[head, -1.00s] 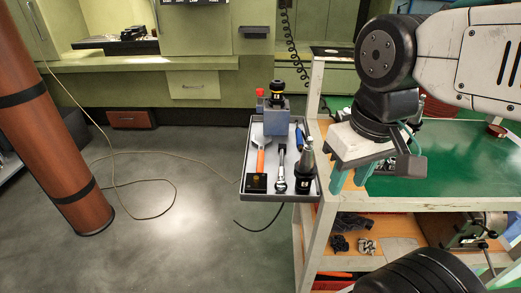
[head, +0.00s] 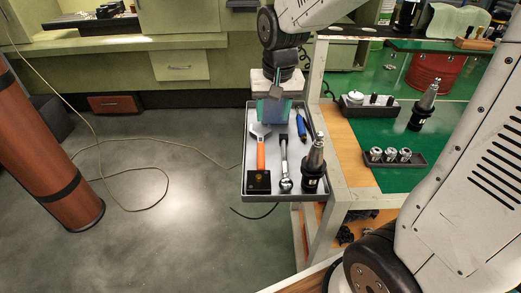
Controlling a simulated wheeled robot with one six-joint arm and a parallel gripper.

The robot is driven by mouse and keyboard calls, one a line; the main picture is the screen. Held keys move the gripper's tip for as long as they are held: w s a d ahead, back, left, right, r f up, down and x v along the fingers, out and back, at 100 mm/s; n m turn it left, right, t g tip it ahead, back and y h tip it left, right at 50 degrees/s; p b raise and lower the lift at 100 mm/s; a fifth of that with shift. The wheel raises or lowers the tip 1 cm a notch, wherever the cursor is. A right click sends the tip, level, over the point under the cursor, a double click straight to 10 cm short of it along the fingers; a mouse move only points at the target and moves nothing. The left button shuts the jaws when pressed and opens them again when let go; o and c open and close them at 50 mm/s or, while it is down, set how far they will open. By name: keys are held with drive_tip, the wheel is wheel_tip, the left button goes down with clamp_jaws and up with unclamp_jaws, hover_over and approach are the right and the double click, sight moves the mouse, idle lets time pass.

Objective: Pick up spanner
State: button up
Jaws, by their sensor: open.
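The spanner (head: 261,149), with a grey head and an orange handle, lies on the grey side tray (head: 247,183) of the cart, head toward the far end. My gripper (head: 272,118) has teal fingers and is over the far end of the tray, just beyond the spanner's head. It is open and appears empty, apart from the spanner. The gripper hides the tray's far part, including the block there.
A ratchet (head: 284,165) lies right of the spanner, with a blue tool (head: 300,125) and an upright tool holder (head: 314,168) further right. A black square box (head: 259,182) sits at the handle's near end. The cart post (head: 317,75) stands close right.

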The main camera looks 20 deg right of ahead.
drive_tip(key=m+g, duration=0.1)
drive_tip(key=g, duration=0.1)
hover_over(261, 151)
drive_tip(key=f, duration=0.8)
drive_tip(key=shift+s+d, duration=0.3)
drive_tip(key=shift+s, duration=0.05)
drive_tip(key=f, duration=0.7)
drive_tip(key=shift+w+a+f, duration=0.3)
drive_tip(key=shift+w+f, duration=0.05)
drive_tip(key=shift+w, duration=0.05)
clamp_jaws()
